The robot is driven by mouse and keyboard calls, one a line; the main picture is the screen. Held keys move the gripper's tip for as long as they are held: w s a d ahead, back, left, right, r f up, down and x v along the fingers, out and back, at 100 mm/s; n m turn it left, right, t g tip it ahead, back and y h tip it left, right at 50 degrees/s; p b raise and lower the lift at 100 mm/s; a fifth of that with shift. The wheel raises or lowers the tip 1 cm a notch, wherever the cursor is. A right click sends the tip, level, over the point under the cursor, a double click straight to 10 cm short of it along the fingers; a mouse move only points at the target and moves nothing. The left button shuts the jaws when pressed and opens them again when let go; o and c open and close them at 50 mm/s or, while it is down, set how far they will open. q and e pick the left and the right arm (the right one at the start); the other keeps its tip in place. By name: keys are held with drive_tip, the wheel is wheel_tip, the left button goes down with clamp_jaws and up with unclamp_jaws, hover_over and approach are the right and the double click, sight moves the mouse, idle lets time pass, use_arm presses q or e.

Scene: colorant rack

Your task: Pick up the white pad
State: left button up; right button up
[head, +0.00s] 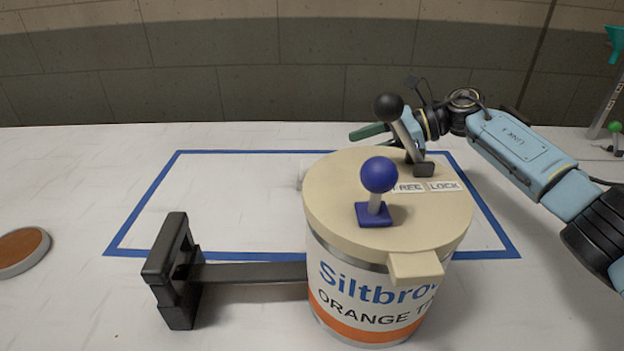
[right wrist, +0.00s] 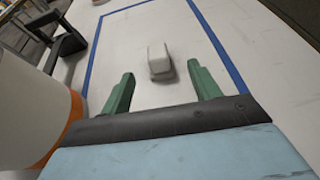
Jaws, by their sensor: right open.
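The white pad (right wrist: 158,56) is a small pale block with a grey lower edge. In the right wrist view it lies on the white table inside the blue taped outline, just beyond and between the fingertips. My right gripper (right wrist: 162,74) is open, its two green fingers apart with nothing between them. In the head view my right gripper (head: 366,132) is behind the can, partly hidden by the black-knobbed lever. The can hides most or all of the pad there. My left gripper is not in view.
A large can (head: 365,290) with a beige lid, blue knob (head: 378,175) and black-knobbed lever (head: 400,120) stands at the front of the blue outline (head: 140,212). A black handle (head: 175,270) juts left. A round brown-topped disc (head: 20,250) lies far left.

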sight(313, 163)
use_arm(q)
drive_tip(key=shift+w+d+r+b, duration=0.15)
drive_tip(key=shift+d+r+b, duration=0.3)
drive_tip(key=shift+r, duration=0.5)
use_arm(e)
drive_tip(key=x, duration=0.6)
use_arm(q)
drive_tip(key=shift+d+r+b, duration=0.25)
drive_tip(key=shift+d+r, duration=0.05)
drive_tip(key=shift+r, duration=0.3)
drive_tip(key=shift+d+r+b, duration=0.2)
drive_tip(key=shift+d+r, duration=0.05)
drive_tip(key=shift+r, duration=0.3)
use_arm(e)
drive_tip(key=x, duration=0.2)
drive_tip(key=s+x, duration=0.1)
drive_tip(key=x, duration=0.1)
drive_tip(key=shift+a+f, duration=0.15)
drive_tip(key=shift+f, duration=0.1)
drive_tip(key=shift+w+a+f, duration=0.1)
drive_tip(key=shift+a, duration=0.25)
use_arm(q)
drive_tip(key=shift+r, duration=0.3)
use_arm(e)
drive_tip(key=c, duration=1.1)
drive_tip(key=shift+o, duration=0.2)
